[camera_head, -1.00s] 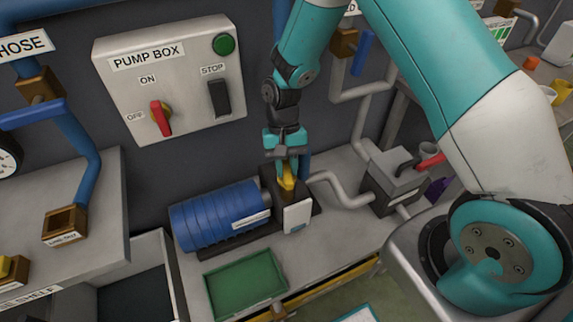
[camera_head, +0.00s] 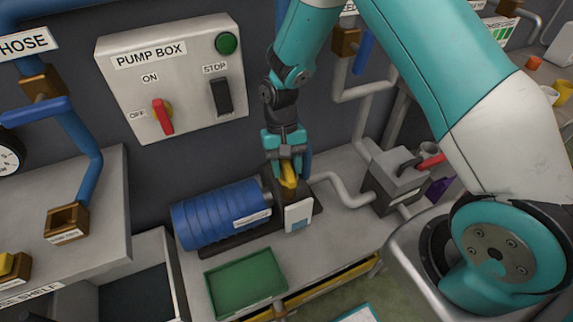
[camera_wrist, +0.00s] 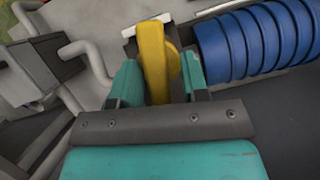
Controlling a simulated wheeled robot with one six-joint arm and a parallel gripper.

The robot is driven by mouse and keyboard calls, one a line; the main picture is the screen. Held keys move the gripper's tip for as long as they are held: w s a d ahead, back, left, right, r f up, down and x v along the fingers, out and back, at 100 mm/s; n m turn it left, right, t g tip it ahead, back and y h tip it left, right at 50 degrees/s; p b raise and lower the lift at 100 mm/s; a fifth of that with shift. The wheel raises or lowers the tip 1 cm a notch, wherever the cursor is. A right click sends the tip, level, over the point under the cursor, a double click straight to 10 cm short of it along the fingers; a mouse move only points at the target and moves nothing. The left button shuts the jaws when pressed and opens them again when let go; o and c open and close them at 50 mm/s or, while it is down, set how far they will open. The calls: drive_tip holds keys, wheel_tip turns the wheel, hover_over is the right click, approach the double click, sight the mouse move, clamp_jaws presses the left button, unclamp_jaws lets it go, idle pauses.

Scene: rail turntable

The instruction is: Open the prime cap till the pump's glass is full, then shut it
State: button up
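The yellow prime cap (camera_head: 289,181) sits on top of the dark pump body, right of the blue ribbed motor (camera_head: 222,213). In the wrist view the cap (camera_wrist: 156,62) stands between the two teal fingers of my gripper (camera_wrist: 164,82). The left finger looks close against it. A narrow dark gap shows by the right finger, so I cannot tell whether both fingers grip. My gripper (camera_head: 288,163) points down over the cap in the head view. A pale panel (camera_head: 299,214), perhaps the glass, is on the pump's front; its level is too small to read.
The pump box (camera_head: 172,74) on the wall has a red switch (camera_head: 163,117), a black stop switch (camera_head: 221,97) and a green button (camera_head: 227,43). A green tray (camera_head: 246,283) lies in front of the pump. A grey pipe (camera_head: 345,192) runs right to a grey block (camera_head: 396,183).

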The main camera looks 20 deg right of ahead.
drive_tip(key=shift+s+d+f, duration=0.1)
drive_tip(key=shift+d+f, duration=0.15)
drive_tip(key=shift+w+d+r, duration=0.1)
drive_tip(key=shift+w+r, duration=0.2)
drive_tip(key=shift+r, duration=0.1)
drive_tip(key=b+v, duration=0.1)
drive_tip(key=v, duration=1)
drive_tip(key=shift+r+b, duration=0.3)
drive_tip(key=shift+b, duration=0.1)
drive_tip(key=shift+a, duration=0.2)
drive_tip(key=s+a+r+n+t+y, duration=0.1)
drive_tip(key=s+a+r+n, duration=0.1)
drive_tip(key=s, duration=0.5)
drive_tip(key=s+a+r+n+t+y, duration=0.1)
drive_tip(key=s+a+r+n+t, duration=0.1)
drive_tip(key=s+r+n, duration=0.2)
drive_tip(key=s+a+r+n+t+y, duration=0.1)
drive_tip(key=s+r+n, duration=0.2)
drive_tip(key=s+r, duration=0.4)
drive_tip(key=s, duration=0.5)
drive_tip(key=shift+s+a+r, duration=0.2)
drive_tip(key=shift+a+r, duration=0.15)
drive_tip(key=shift+a, duration=0.05)
